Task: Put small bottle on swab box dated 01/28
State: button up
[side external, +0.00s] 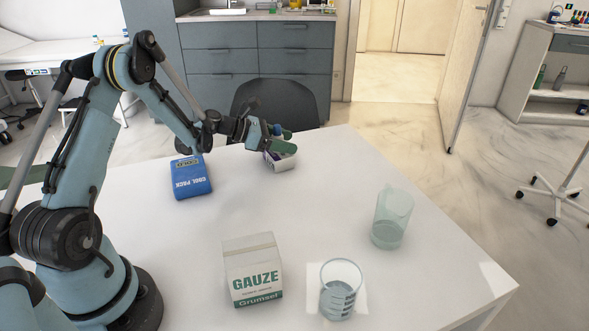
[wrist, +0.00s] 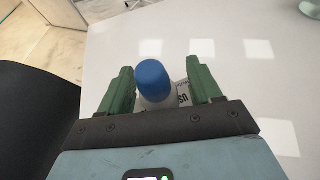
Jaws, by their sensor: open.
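My gripper (side external: 281,142) is at the far edge of the table, with its green fingers open. In the wrist view my gripper (wrist: 161,80) has a small white bottle with a blue cap (wrist: 152,76) between its fingers, closer to the left one; a gap shows on the right. A white box with dark lettering (wrist: 182,92) shows partly beside and below the bottle. In the side view a white and purple box (side external: 281,163) sits under the fingers. No date is readable on it. I cannot tell whether the bottle rests on the box.
A blue cool pack (side external: 191,178) lies left of my gripper. A gauze box (side external: 252,270), a glass beaker (side external: 340,290) and a clear jug (side external: 393,218) stand nearer the front. A dark chair (side external: 285,100) is behind the table (side external: 335,195). The table's middle is clear.

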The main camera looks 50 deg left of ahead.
jog(key=v, duration=1.1)
jog(key=s+d+r+m+g+y, duration=0.2)
jog(key=d+r+m, duration=0.1)
jog(key=d+m, duration=0.35)
jog(key=s+d+r+m+g+y, duration=0.1)
jog(key=s+d+r+m+g, duration=0.15)
jog(key=d+m, duration=0.4)
jog(key=s+d+m+y, duration=0.4)
jog(key=s+d+m, duration=0.4)
jog(key=m, duration=0.8)
jog(key=shift+s+r+m, duration=0.2)
jog(key=shift+s+m, duration=0.1)
jog(key=shift+s, duration=0.35)
